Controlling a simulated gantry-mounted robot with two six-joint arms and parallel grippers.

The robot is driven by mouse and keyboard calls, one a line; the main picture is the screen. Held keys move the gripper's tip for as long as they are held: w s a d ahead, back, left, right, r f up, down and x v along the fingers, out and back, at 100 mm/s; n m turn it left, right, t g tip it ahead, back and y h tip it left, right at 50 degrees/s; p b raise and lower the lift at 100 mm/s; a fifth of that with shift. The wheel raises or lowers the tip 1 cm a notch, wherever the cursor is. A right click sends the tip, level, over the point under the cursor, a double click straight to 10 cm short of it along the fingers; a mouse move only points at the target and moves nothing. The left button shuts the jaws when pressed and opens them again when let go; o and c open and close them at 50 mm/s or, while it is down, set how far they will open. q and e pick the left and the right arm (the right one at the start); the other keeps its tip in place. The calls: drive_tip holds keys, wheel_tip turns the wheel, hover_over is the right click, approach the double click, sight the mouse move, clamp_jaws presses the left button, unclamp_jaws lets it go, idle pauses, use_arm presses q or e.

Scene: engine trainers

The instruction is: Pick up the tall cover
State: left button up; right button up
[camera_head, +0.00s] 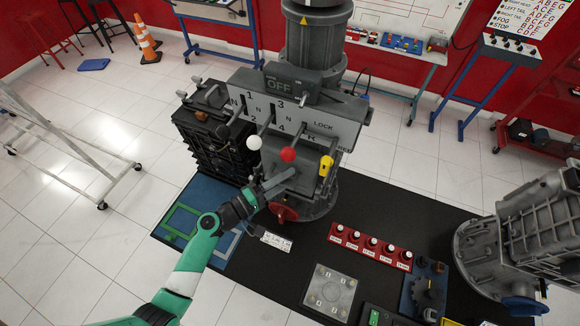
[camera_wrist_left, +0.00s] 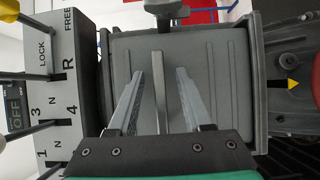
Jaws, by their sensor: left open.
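A grey ribbed cover (camera_wrist_left: 215,70), which looks like the tall cover, fills the middle of the left wrist view. An upright grey fin (camera_wrist_left: 158,95) stands out from its face. In the head view the cover (camera_head: 305,183) sits below the lever panel, partly hidden by my gripper. My left gripper (camera_wrist_left: 160,74) is open, with one finger on each side of the fin and gaps visible on both sides. In the head view the left gripper (camera_head: 284,178) reaches in from the lower left. My right gripper is not in view.
The lever panel (camera_head: 330,112) with white, red and yellow knobs stands close above the gripper. A black ribbed housing (camera_head: 212,140) is to its left. A red knob strip (camera_head: 371,246) and a grey plate (camera_head: 330,291) lie on the dark table. A large grey casing (camera_head: 530,235) stands right.

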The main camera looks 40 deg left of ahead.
use_arm(q)
clamp_jaws()
drive_tip(key=shift+r, duration=0.15)
idle(1.2)
